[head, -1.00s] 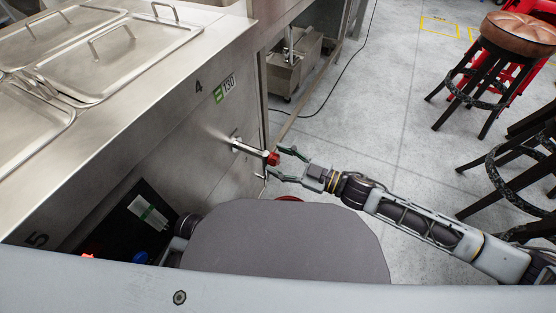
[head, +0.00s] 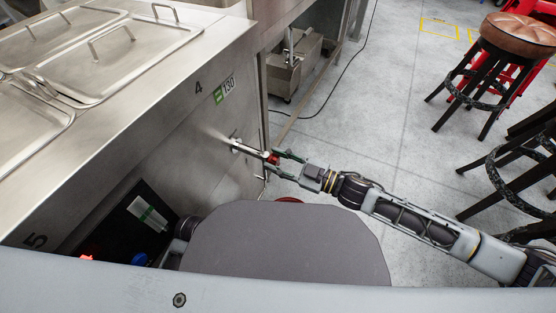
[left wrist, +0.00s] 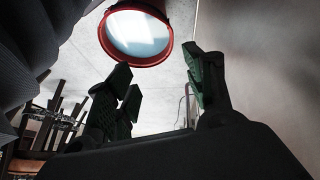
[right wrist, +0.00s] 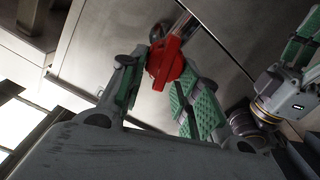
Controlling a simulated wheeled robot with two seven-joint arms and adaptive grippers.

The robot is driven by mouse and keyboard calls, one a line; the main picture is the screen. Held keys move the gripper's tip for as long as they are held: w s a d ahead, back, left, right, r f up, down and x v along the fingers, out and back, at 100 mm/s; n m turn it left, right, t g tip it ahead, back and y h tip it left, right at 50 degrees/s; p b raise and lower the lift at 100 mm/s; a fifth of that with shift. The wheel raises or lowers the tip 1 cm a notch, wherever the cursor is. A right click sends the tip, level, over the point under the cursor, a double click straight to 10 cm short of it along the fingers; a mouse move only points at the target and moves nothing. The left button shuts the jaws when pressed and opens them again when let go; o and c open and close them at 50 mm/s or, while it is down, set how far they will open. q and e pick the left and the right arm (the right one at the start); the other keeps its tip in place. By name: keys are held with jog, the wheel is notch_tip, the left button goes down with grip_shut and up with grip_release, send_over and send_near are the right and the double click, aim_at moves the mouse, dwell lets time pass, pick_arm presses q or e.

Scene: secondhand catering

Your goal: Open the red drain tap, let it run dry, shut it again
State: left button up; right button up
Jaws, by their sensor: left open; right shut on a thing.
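The red drain tap handle (head: 273,158) sits at the end of a metal pipe (head: 245,147) coming out of the steel counter front. My right gripper (head: 279,163) is shut on the handle. In the right wrist view the red handle (right wrist: 165,62) shows between the green-padded fingers (right wrist: 160,95). My left gripper (left wrist: 160,85) is open and empty in the left wrist view. A round red-rimmed vessel (left wrist: 103,30) with a pale bluish inside shows beyond its fingers. In the head view only a red edge (head: 290,199) shows. No running liquid can be made out.
The steel counter (head: 190,80) with lidded pans stands on the left. An open dark compartment (head: 110,225) is low in its front. Stools (head: 515,45) stand on the right, with clear grey floor (head: 390,110) between. A black cable (head: 345,80) lies on the floor.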

pick_arm(q)
jog(key=shift+r, duration=0.1)
pick_arm(e)
jog(key=shift+n+p, duration=0.4)
jog(key=n, duration=0.1)
jog(key=n+p, duration=0.1)
jog(key=n, duration=0.1)
jog(key=n+p, duration=0.1)
jog(key=shift+s+a+f, duration=0.15)
jog(key=shift+s+f, duration=0.05)
jog(key=shift+s, duration=0.1)
jog(key=shift+n+p, duration=0.4)
jog(key=shift+n, duration=0.2)
jog(key=shift+s+f+n, duration=0.15)
jog(key=shift+f+n, duration=0.05)
jog(key=shift+n, duration=0.8)
pick_arm(q)
notch_tip(320, 180, up, 6)
jog(key=s+a+g+y, duration=0.1)
jog(key=a, duration=0.1)
jog(key=shift+a, duration=0.2)
pick_arm(e)
jog(key=n, duration=0.3)
jog(key=f+n, duration=0.1)
jog(key=n, duration=0.1)
jog(key=shift+s+a+n, duration=0.1)
jog(key=shift+n, duration=0.3)
pick_arm(q)
jog(key=shift+r, duration=0.15)
